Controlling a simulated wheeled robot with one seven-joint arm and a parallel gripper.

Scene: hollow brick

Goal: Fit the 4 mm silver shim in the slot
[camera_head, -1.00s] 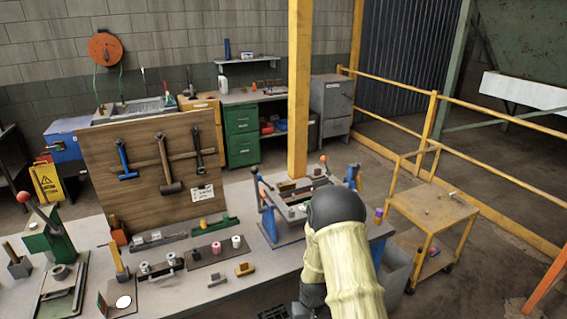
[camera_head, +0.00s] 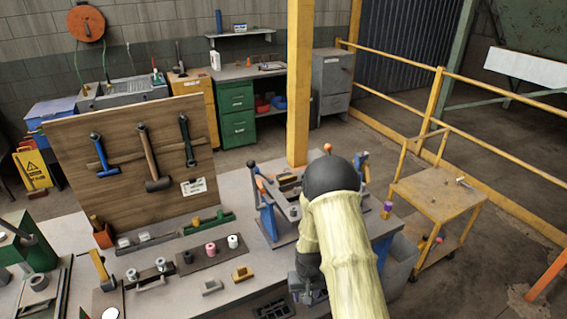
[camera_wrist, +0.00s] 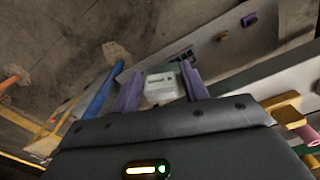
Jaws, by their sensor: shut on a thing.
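My gripper (camera_wrist: 159,90) has two purple fingers in the wrist view, shut on a pale silver piece with a small dark marking, which looks like the silver shim (camera_wrist: 159,86). Its thickness cannot be read. In the head view my gripper (camera_head: 308,292) is low at the bench's near edge, partly hidden by my arm, and the held piece cannot be made out there. I cannot pick out the slot with certainty. A dark ribbed item (camera_head: 272,311) lies on the bench just left of my gripper.
The bench (camera_head: 195,304) carries a grey block (camera_head: 212,286), a brass-coloured block (camera_head: 242,274) and a dark mat (camera_head: 196,263) with small rollers. A blue-posted fixture (camera_head: 269,214) stands behind my arm. A tool board (camera_head: 110,205) is at left, a yellow cart (camera_head: 440,198) at right.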

